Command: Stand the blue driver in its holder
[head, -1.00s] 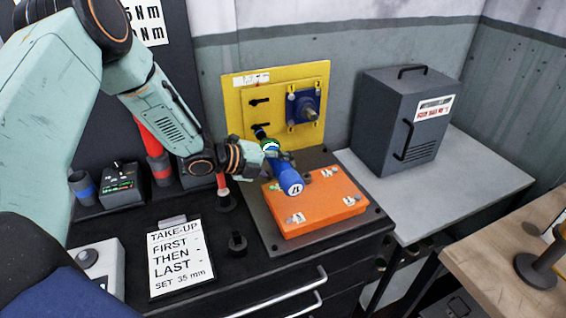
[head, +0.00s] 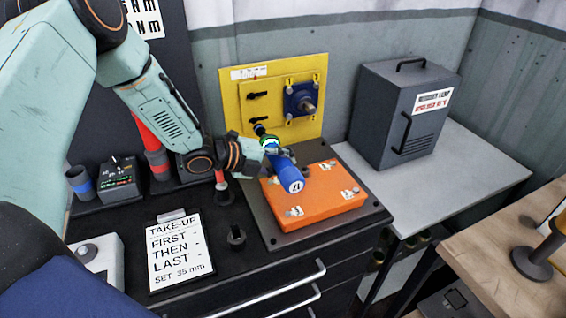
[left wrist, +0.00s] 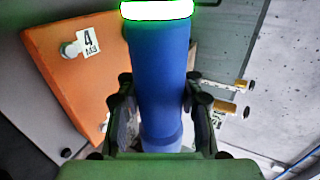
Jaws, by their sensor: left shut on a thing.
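The blue driver (head: 286,176) is in my left gripper (head: 273,157), which is shut around its blue body. The driver is tilted, with its numbered end toward the camera and its green-ringed part toward the yellow panel. It appears over the orange box in the head view. The left wrist view shows the blue body (left wrist: 158,75) between the fingers (left wrist: 158,108), with a bright green-edged white ring at the top. A blue-banded cup (head: 80,186), apparently the holder, stands at the far left of the bench. My right gripper is out of view.
A red tool stands in another cup (head: 158,165), beside a small black device (head: 118,183). The orange box (head: 318,205) lies before a yellow panel (head: 240,95) with protruding fittings. A label card (head: 178,250) and dark posts (head: 236,238) occupy the bench front. A grey cabinet (head: 400,115) stands right.

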